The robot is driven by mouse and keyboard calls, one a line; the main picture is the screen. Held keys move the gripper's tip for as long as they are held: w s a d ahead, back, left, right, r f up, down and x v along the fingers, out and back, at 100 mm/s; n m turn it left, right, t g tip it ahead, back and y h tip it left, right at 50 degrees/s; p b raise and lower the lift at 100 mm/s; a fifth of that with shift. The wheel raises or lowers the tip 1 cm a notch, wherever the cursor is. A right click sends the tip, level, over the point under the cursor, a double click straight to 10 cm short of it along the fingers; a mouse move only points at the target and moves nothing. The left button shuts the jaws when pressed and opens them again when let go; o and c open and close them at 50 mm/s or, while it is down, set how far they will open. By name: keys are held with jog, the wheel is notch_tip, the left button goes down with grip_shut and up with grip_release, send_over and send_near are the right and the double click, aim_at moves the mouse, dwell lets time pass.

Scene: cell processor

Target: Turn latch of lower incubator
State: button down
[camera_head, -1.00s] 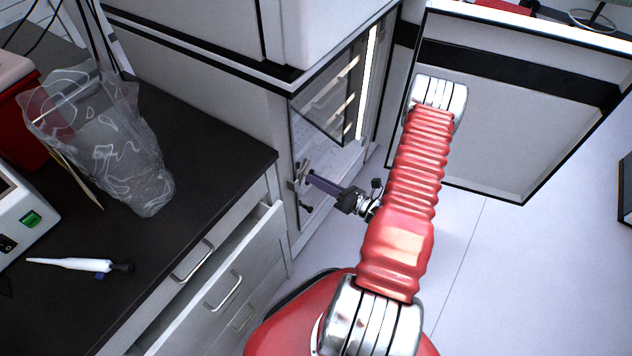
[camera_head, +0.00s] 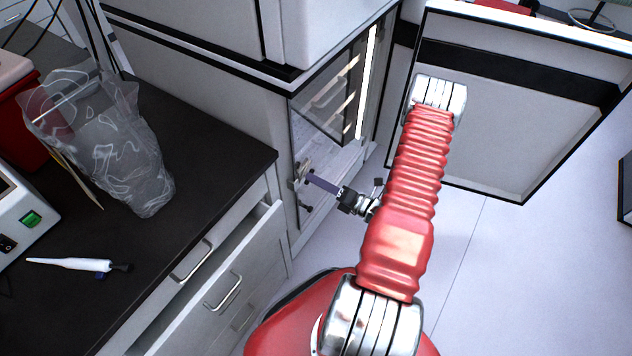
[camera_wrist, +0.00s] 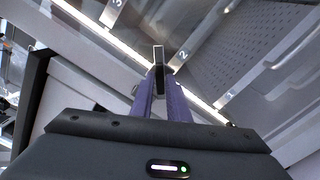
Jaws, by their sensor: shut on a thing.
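The lower incubator (camera_head: 217,103) stands at the upper middle of the head view, with its solid outer door (camera_head: 530,130) swung open to the right. A glass inner door (camera_head: 306,150) is inside its opening. A small metal latch (camera_head: 301,171) sits at the left edge of this glass. My gripper (camera_head: 308,178) reaches it from the right with purple fingers. In the wrist view, the fingers of my gripper (camera_wrist: 160,78) close on the latch (camera_wrist: 159,56), which stands up between their tips. The fingers partly hide the latch's base.
A dark bench (camera_head: 205,140) with a clear plastic bag (camera_head: 125,150) and a white pipette (camera_head: 70,264) is at the left. A drawer (camera_head: 225,275) below it stands partly open. Numbered shelves show behind the glass.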

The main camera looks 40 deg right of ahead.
jog(key=shift+d, duration=0.2)
dwell(0.5)
jog(key=c, duration=2)
grip_release()
jog(key=shift+w, duration=0.1)
jog(key=shift+c, duration=0.2)
jog(key=shift+o, duration=1.2)
jog(key=shift+a, duration=0.1)
jog(key=v, duration=1.4)
